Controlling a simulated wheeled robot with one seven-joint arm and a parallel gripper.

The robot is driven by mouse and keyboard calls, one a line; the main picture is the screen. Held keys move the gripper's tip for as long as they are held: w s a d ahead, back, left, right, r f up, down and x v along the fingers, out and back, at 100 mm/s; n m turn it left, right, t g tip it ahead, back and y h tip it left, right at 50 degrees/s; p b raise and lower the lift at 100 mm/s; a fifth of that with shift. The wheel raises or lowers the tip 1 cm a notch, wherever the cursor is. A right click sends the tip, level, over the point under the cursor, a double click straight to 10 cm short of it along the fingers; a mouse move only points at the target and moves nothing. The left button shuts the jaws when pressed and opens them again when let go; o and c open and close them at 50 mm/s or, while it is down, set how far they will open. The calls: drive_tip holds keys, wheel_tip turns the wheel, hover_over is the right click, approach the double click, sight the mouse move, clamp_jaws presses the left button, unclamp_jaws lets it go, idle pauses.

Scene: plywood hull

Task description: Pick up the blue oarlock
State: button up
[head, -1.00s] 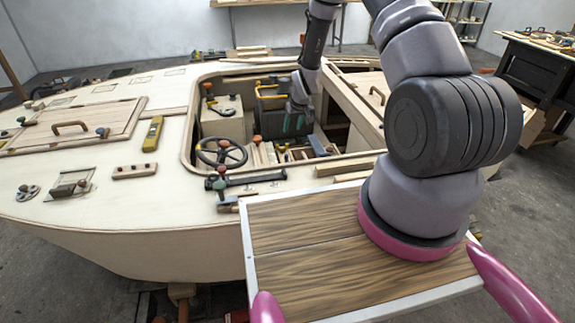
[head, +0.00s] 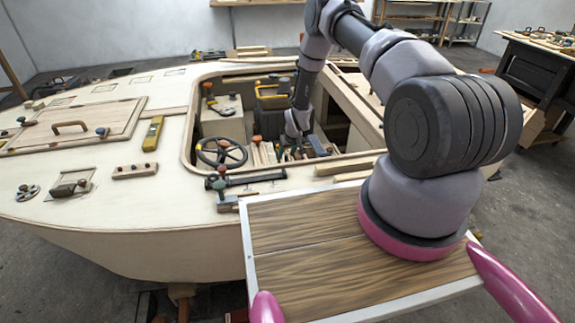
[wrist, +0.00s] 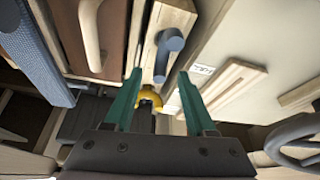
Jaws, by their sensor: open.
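A blue-grey hooked piece, which looks like the blue oarlock (wrist: 168,48), lies on a narrow wooden block (wrist: 160,72) in the wrist view. My gripper (wrist: 159,78) is open, with its two green fingers apart and nothing held between them. The oarlock appears ahead of the fingertips, roughly in line with the gap between them, and apart from them. In the head view my gripper (head: 292,150) is low inside the cockpit opening, and I cannot make out the oarlock there.
A yellow rounded object (wrist: 149,97) shows between and behind the fingers. A blue textured piece (wrist: 42,50) and a wooden handle (wrist: 91,35) lie to the left. A slotted wooden piece (wrist: 232,85) and a dark steering wheel (wrist: 298,142) are to the right. The cockpit rim (head: 187,130) surrounds the opening.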

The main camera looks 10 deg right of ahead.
drive_tip(key=shift+x, duration=0.75)
clamp_jaws()
wheel_tip(320, 180, up, 10)
drive_tip(key=shift+r, duration=0.1)
